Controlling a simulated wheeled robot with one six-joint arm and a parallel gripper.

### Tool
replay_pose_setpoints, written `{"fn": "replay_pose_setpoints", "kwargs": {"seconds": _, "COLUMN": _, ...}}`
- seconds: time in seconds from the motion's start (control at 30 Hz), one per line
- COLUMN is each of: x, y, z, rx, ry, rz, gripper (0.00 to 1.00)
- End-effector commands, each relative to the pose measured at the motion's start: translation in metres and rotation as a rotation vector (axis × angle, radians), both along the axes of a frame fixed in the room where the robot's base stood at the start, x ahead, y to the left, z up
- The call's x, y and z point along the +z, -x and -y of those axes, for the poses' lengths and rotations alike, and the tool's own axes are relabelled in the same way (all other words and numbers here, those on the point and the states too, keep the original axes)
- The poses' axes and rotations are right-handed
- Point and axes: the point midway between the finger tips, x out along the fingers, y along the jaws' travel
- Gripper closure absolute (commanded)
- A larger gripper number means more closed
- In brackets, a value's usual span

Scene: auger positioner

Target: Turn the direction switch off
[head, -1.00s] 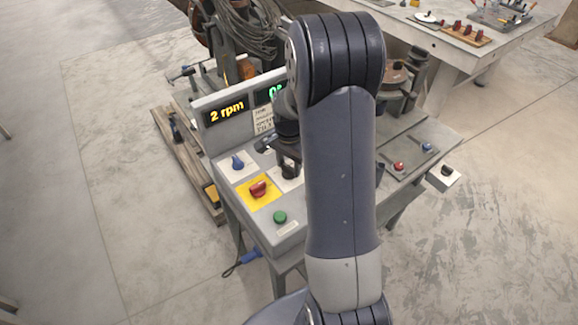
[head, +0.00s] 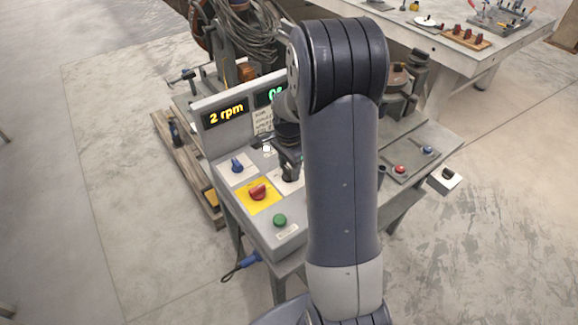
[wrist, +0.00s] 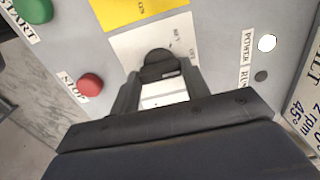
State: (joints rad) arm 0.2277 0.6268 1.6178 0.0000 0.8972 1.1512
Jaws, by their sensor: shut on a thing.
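The direction switch is a black knob (wrist: 158,60) on a white plate (wrist: 125,45) with REV lettering, in the wrist view. My gripper (wrist: 160,78) is shut on this knob, with one finger on each side of it. The fingers cover part of the knob, and its exact pointing is hard to read. In the head view my gripper (head: 290,172) reaches down to the same white plate (head: 287,188), and my arm hides the plate's right side.
A red knob on a yellow plate (head: 271,203), a blue knob (head: 237,166) and a green button (head: 280,220) are close by on the panel. A red button (wrist: 90,86) and a lit white lamp (wrist: 267,43) flank my gripper. A display (head: 226,112) reads 2 rpm.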

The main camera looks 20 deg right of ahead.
Motion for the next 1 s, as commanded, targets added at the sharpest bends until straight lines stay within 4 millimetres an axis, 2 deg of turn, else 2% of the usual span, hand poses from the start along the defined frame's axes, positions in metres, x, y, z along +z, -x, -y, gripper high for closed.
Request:
{"fn": "replay_pose_setpoints", "kwargs": {"seconds": 0.03, "x": 0.0, "y": 0.0, "z": 0.0, "rx": 0.0, "ry": 0.0, "rz": 0.001, "gripper": 0.79}}
{"fn": "replay_pose_setpoints", "kwargs": {"seconds": 0.07, "x": 0.0, "y": 0.0, "z": 0.0, "rx": 0.0, "ry": 0.0, "rz": 0.001, "gripper": 0.55}}
{"fn": "replay_pose_setpoints", "kwargs": {"seconds": 0.3, "x": 0.0, "y": 0.0, "z": 0.0, "rx": 0.001, "ry": 0.0, "rz": 0.0, "gripper": 0.35}}
{"fn": "replay_pose_setpoints", "kwargs": {"seconds": 0.57, "x": 0.001, "y": 0.0, "z": 0.0, "rx": 0.001, "ry": 0.0, "rz": 0.001, "gripper": 0.34}}
{"fn": "replay_pose_setpoints", "kwargs": {"seconds": 0.67, "x": 0.008, "y": -0.001, "z": 0.0, "rx": 0.001, "ry": 0.001, "rz": 0.004, "gripper": 0.34}}
{"fn": "replay_pose_setpoints", "kwargs": {"seconds": 0.77, "x": 0.023, "y": -0.001, "z": 0.0, "rx": 0.001, "ry": 0.001, "rz": 0.005, "gripper": 0.34}}
{"fn": "replay_pose_setpoints", "kwargs": {"seconds": 1.0, "x": 0.072, "y": -0.001, "z": 0.0, "rx": 0.001, "ry": 0.002, "rz": 0.006, "gripper": 0.34}}
